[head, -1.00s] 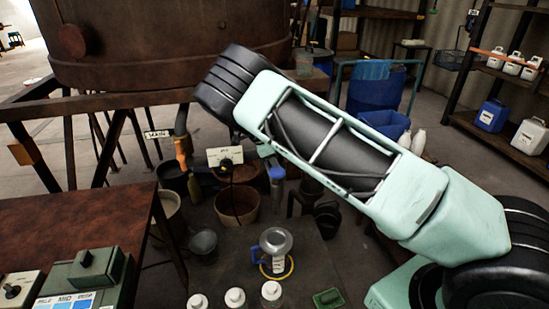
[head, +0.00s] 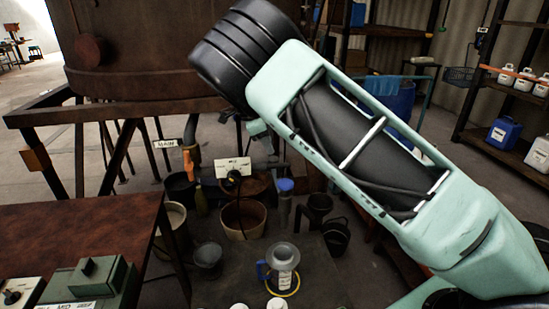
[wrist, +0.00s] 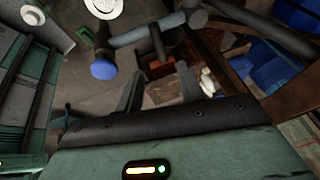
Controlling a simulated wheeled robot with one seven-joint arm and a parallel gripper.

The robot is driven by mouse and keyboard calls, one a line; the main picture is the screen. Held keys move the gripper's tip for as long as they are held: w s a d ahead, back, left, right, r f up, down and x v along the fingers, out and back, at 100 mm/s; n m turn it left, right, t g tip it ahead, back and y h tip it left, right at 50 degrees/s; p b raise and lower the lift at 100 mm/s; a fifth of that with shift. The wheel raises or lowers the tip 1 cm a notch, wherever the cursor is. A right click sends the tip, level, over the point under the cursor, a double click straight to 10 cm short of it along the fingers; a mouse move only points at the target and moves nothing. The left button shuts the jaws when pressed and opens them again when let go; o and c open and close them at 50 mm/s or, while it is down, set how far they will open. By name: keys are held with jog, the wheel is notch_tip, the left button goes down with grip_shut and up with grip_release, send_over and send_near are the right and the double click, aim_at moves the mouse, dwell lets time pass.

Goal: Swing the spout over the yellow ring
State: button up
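The yellow ring (head: 296,288) lies on a dark low table around the base of a clear vessel with a grey funnel top (head: 283,254) and a blue handle. Behind it stands a grey upright piece with a blue top (head: 286,185), beside the grey pipe (head: 262,168) below the vat. I take this pipework as the spout, but cannot tell for sure. In the wrist view the blue top (wrist: 104,69) and a grey pipe (wrist: 145,34) lie beyond my gripper (wrist: 160,88). Its two dark fingers are apart with nothing seen between them. In the head view the fingertips are hidden.
The rusty vat (head: 180,50) stands on a brown frame at the back. A white tag (head: 233,168) and several buckets, one tan (head: 243,218), are below it. A rusty bench (head: 80,235) with control boxes is at left. Shelves (head: 510,95) stand at right.

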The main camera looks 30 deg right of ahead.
jog(key=v, duration=0.3)
jog(key=shift+a+r, duration=0.15)
jog(key=shift+r, duration=0.2)
